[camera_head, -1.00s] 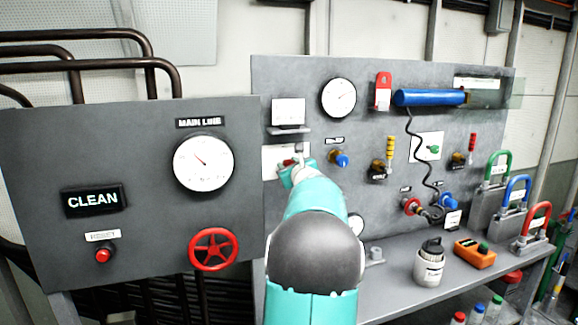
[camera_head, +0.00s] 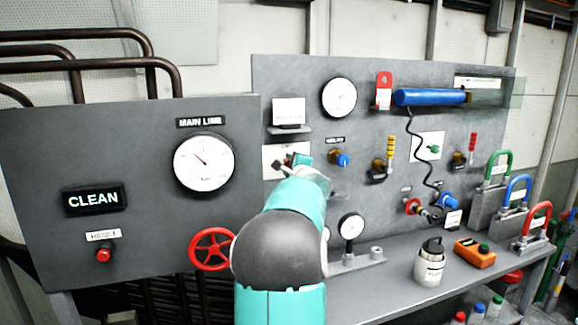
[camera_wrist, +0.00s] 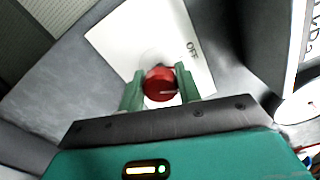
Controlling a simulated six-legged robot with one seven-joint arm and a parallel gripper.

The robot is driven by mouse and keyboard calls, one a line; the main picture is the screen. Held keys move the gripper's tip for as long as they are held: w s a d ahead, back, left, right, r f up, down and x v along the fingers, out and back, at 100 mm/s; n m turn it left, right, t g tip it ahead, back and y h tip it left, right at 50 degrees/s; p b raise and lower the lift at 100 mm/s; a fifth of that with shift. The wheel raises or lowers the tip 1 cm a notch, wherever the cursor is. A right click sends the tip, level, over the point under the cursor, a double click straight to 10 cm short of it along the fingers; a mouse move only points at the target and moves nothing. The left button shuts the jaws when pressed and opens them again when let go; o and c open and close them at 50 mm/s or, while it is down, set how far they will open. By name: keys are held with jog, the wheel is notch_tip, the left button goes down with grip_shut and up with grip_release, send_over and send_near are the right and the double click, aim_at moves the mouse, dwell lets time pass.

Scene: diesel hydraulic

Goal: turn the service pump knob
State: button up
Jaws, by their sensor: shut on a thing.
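The red knob (camera_wrist: 160,84) sits on a white plate (camera_wrist: 132,38) with an "OFF" mark beside it in the wrist view. A pale line shows on the knob's face. My gripper (camera_wrist: 160,88) has one green finger on each side of the knob and is shut on it. In the head view, the white plate (camera_head: 270,163) is on the left part of the rear grey panel, and my gripper (camera_head: 291,161) is up against it. The gripper and arm hide most of the knob and part of the plate there.
A blue knob (camera_head: 342,160) is just right of my gripper. The front panel at left carries a red handwheel (camera_head: 212,249) near my arm and a CLEAN display (camera_head: 94,199).

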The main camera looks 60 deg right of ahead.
jog(key=n, duration=0.5)
jog(key=shift+n, duration=0.3)
dwell(0.4)
jog(key=o, duration=1)
jog(key=v, duration=1.4)
